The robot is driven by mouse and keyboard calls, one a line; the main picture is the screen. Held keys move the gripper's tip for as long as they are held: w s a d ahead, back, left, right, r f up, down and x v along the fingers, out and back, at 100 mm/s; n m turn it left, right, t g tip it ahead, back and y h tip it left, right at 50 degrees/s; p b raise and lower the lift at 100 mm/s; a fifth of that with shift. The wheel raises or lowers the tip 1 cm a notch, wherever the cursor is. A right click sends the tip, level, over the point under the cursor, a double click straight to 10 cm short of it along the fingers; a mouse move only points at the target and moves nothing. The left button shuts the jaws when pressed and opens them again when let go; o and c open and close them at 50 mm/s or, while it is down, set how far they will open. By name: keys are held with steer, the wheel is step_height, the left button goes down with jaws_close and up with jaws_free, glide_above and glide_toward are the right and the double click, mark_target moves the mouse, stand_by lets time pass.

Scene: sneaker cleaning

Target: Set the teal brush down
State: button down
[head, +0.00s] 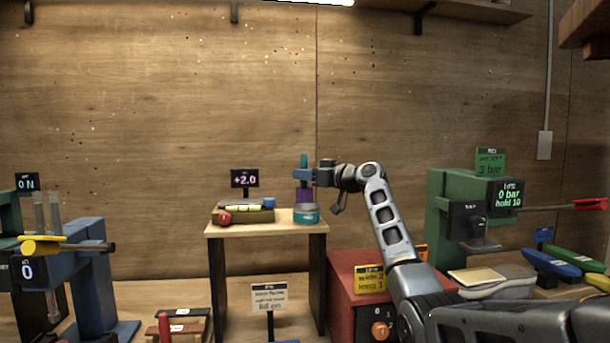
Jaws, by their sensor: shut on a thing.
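The teal brush (303,161) is upright in my gripper (304,176). Its teal end sticks up above the jaws. My gripper is shut on it, reaching in from the right above the small wooden stand (262,229). A purple part (304,196) shows straight below the jaws. It is too small to tell whether this belongs to the brush. Right under it, a teal and grey round tin (306,216) sits at the right end of the stand. I cannot tell whether the purple part touches the tin. The jaws hide the brush's middle.
A level gauge (242,212) with a red knob and a blue block is on the stand's left, before a "+2.0" display (244,180). A red box (350,285) and green press (450,215) stand right. Blue, green and yellow brushes (560,264) lie far right. A blue clamp rig (88,270) stands left.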

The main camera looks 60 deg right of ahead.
steer(key=c, duration=0.9)
jaws_free()
steer(key=shift+f, duration=0.1)
steer(key=shift+o, duration=0.2)
steer(key=shift+r, duration=0.2)
steer(key=s+a+b, duration=0.1)
steer(key=s+b, duration=0.1)
steer(key=s, duration=1)
